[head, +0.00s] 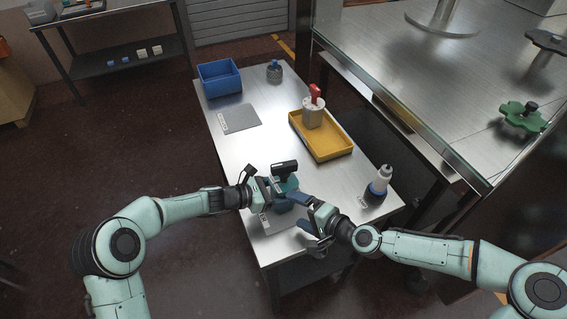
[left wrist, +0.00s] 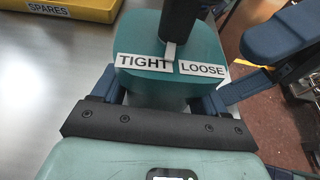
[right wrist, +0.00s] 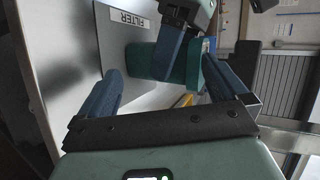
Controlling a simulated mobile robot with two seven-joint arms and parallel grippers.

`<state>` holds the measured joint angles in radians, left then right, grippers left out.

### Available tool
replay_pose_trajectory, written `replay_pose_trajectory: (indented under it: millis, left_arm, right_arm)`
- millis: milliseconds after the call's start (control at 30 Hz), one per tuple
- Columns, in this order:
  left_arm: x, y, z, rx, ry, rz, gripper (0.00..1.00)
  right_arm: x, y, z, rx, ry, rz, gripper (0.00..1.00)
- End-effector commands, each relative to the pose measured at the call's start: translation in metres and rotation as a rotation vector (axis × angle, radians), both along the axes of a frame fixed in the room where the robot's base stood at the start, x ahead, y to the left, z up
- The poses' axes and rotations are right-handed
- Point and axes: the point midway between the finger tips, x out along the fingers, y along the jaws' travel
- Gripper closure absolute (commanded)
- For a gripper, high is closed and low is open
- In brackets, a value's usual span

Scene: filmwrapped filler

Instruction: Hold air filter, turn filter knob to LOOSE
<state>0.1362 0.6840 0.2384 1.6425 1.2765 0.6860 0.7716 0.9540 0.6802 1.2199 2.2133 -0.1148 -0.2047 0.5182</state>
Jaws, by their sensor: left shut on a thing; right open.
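The teal air filter (head: 286,187) stands on the grey FILTER mat near the table's front. Its black knob (head: 285,168) is on top. In the left wrist view, TIGHT (left wrist: 143,62) and LOOSE (left wrist: 203,69) labels sit side by side on the filter (left wrist: 165,87). The knob's (left wrist: 182,22) white pointer (left wrist: 170,50) is at the right end of TIGHT. My left gripper (head: 277,192) is shut on the filter's body. My right gripper (head: 302,211) is open and empty, just right of the filter; in the right wrist view the filter (right wrist: 192,62) shows beyond its fingers.
A yellow SPARES tray (head: 330,148) holds a white part with a red top. A white and blue bottle (head: 379,183) stands at the right edge. A blue bin (head: 219,78) and a dark knurled part (head: 274,71) stand at the back. An empty grey mat (head: 240,119) lies at left.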

Motion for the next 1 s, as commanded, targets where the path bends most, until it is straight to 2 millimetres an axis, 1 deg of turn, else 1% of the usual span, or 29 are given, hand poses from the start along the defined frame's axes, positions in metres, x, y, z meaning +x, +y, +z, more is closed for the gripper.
replay_pose_trajectory:
  millis: [33, 100, 200, 267, 400, 500, 600, 767, 867, 1000]
  left_arm:
    - [0.0, -0.001, 0.002, -0.003, -0.003, -0.002, 0.67]
    - [0.0, -0.001, 0.002, -0.003, -0.003, -0.002, 0.67]
    - [0.0, -0.001, 0.002, -0.003, -0.003, -0.002, 0.67]
    - [0.0, -0.001, 0.002, -0.003, -0.003, -0.002, 0.67]
    - [0.0, -0.001, 0.002, -0.003, -0.003, -0.002, 0.67]
    - [0.0, -0.001, 0.002, -0.003, -0.003, -0.002, 0.67]
    - [0.0, -0.001, 0.002, -0.003, -0.003, -0.002, 0.67]
    - [0.0, -0.001, 0.002, -0.003, -0.003, -0.002, 0.67]
    - [0.0, -0.001, 0.002, -0.003, -0.003, -0.002, 0.67]
    - [0.0, -0.001, 0.002, -0.003, -0.003, -0.002, 0.67]
  right_arm:
    - [-0.001, 0.012, 0.002, -0.081, -0.102, 0.017, 0.0]
    - [0.0, 0.02, 0.006, -0.199, -0.251, 0.022, 0.0]
    - [0.0, 0.027, 0.015, -0.385, -0.462, 0.019, 0.0]
    - [-0.001, 0.028, 0.023, -0.501, -0.583, 0.012, 0.0]
    - [-0.006, 0.026, 0.045, -0.764, -0.827, -0.02, 0.0]
    - [-0.01, 0.022, 0.061, -0.918, -0.952, -0.049, 0.0]
    - [-0.014, 0.017, 0.072, -1.029, -1.031, -0.075, 0.0]
    - [-0.014, 0.014, 0.081, -1.11, -1.084, -0.099, 0.0]
    - [-0.005, 0.016, 0.082, -1.116, -1.088, -0.101, 0.0]
    - [0.018, 0.023, 0.082, -1.113, -1.086, -0.103, 0.0]
